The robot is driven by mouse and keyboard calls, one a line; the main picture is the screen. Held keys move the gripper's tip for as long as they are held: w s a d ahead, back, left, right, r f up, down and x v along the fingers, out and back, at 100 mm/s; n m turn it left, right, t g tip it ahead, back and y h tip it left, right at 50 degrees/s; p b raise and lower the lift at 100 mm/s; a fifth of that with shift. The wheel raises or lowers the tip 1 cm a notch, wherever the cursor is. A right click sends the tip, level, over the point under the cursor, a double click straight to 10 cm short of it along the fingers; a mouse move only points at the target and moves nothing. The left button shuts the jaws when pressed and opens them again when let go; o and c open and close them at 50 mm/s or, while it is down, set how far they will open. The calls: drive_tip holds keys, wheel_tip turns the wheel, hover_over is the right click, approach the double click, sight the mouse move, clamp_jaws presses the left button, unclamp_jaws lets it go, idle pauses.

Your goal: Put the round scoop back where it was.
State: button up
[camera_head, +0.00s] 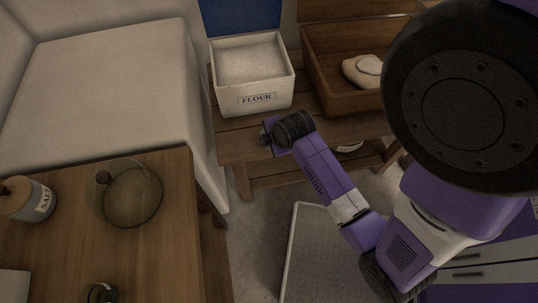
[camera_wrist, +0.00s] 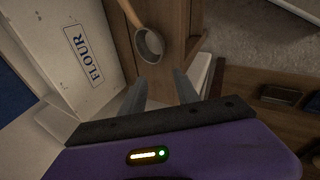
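The round scoop (camera_wrist: 149,45), a dark metal cup with a wooden handle, shows in the wrist view against the wooden bench (camera_wrist: 168,73), beside the white flour box (camera_wrist: 85,50). My gripper (camera_wrist: 161,78) is open, its two fingers spread with nothing between them. The scoop is just beyond the fingertips, apart from them. In the head view my gripper (camera_head: 266,137) is at the bench's front, below the flour box (camera_head: 253,101). I cannot make out the scoop in the head view; my arm may hide it.
A wooden trough (camera_head: 320,75) with pale dough (camera_head: 362,71) stands right of the flour box. On the left table (camera_head: 150,245) are a salt jar (camera_head: 30,203) and a glass bowl (camera_head: 135,200). A pale block (camera_head: 105,85) stands left of the bench. My arm reaches in from the right.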

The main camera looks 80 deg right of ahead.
drive_tip(key=a+r+m+t, duration=0.2)
drive_tip(key=a+r+t, duration=0.15)
drive_tip(key=a, duration=0.45)
drive_tip(key=a+r+m+t, duration=0.1)
drive_tip(key=a+r+t, duration=0.3)
drive_tip(key=a, duration=0.5)
drive_tip(key=s+a+r+m+t+y, duration=0.1)
drive_tip(key=a+r, duration=0.3)
drive_tip(key=r, duration=0.4)
drive_tip(key=s+a+r+m+t+y, duration=0.2)
drive_tip(key=s+a+r+y, duration=0.1)
drive_tip(key=r, duration=0.5)
drive_tip(key=shift+s+a+r+m, duration=0.35)
drive_tip(key=shift+s+a, duration=0.2)
drive_tip(key=shift+a, duration=0.55)
drive_tip(key=shift+d, duration=0.1)
